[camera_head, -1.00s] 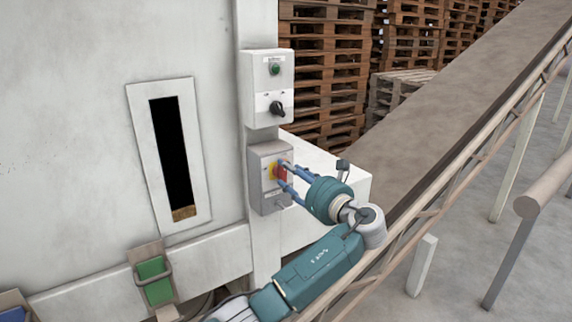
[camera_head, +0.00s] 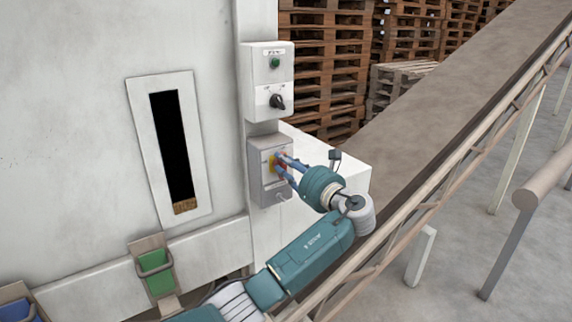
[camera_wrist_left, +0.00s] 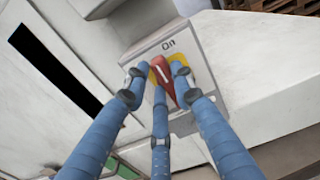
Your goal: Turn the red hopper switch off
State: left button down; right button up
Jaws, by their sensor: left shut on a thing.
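The red hopper switch (camera_head: 275,165) is a red rotary handle on a yellow plate, on a grey switch box (camera_head: 261,188). My left gripper (camera_head: 279,163) reaches it from the right and is shut on the red handle. In the left wrist view, the blue fingers sit around the red handle (camera_wrist_left: 162,78), and parts of the yellow plate (camera_wrist_left: 153,72) show between them. The handle's white line slants there, and an "On" label (camera_wrist_left: 168,44) shows above the plate. Other labels on the plate are hidden or too small to read. My right gripper is not in view.
A box above has a green button (camera_head: 275,63) and a black knob (camera_head: 277,101). A conveyor (camera_head: 430,115) with a rail (camera_head: 480,145) runs diagonally on the right, close to my left arm. Green (camera_head: 158,280) and blue (camera_head: 15,311) bins are at lower left. Pallets (camera_head: 330,50) stand behind.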

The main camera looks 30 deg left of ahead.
pick_arm(q)
jog(key=shift+s+n, duration=0.1)
jog(key=shift+n, duration=0.2)
jog(key=n+b, duration=0.1)
jog(key=n, duration=0.1)
jog(key=n+b, duration=0.1)
jog(key=shift+s+a+f+n+b, duration=0.15)
jog(key=shift+s+f+n+b, duration=0.1)
jog(key=shift+f+n+b, duration=0.15)
jog(key=n+b, duration=0.3)
jog(key=shift+s+a+f+n, duration=0.1)
jog(key=shift+s+f+n, duration=0.1)
jog(key=shift+f+n, duration=0.1)
jog(key=n+b, duration=0.3)
jog(key=f+n+b, duration=0.1)
jog(key=n+b, duration=0.2)
jog(key=shift+s, duration=0.2)
jog(key=shift+f+n+b, duration=0.2)
jog(key=shift+n+b, duration=1.8)
jog(key=c, duration=1.4)
grip_release()
jog(key=shift+c, duration=0.2)
